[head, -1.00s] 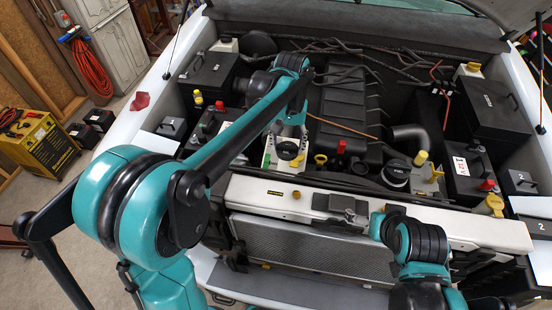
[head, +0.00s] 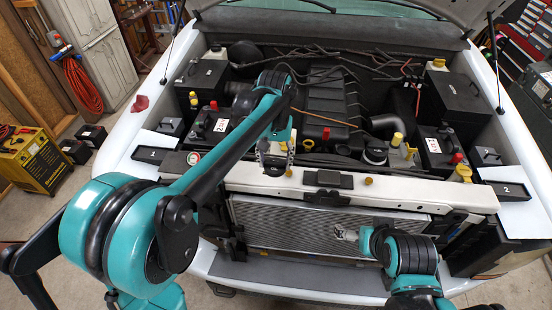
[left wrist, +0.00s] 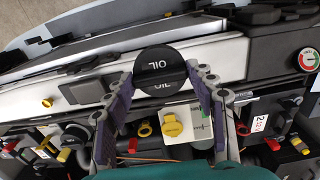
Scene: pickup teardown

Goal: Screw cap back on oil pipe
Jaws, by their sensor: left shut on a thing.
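A black cap marked OIL (left wrist: 154,68) sits between the fingertips of my left gripper (left wrist: 152,85) in the left wrist view. The gripper is shut on it. In the head view my left gripper (head: 275,155) is just behind the pale front beam, with the cap (head: 273,170) small and dark below it. In the left wrist view a white block with a yellow cap (left wrist: 172,127) lies beyond the fingers. I cannot make out the oil pipe's opening. My right gripper (head: 346,233) is in front of the radiator, too small to read.
The pale front beam (head: 420,196) runs across the bay, with the radiator (head: 290,225) below it. Another black cap (head: 375,153) and a battery (head: 438,150) stand to the right. A round gauge (head: 193,158) lies at the left of the beam.

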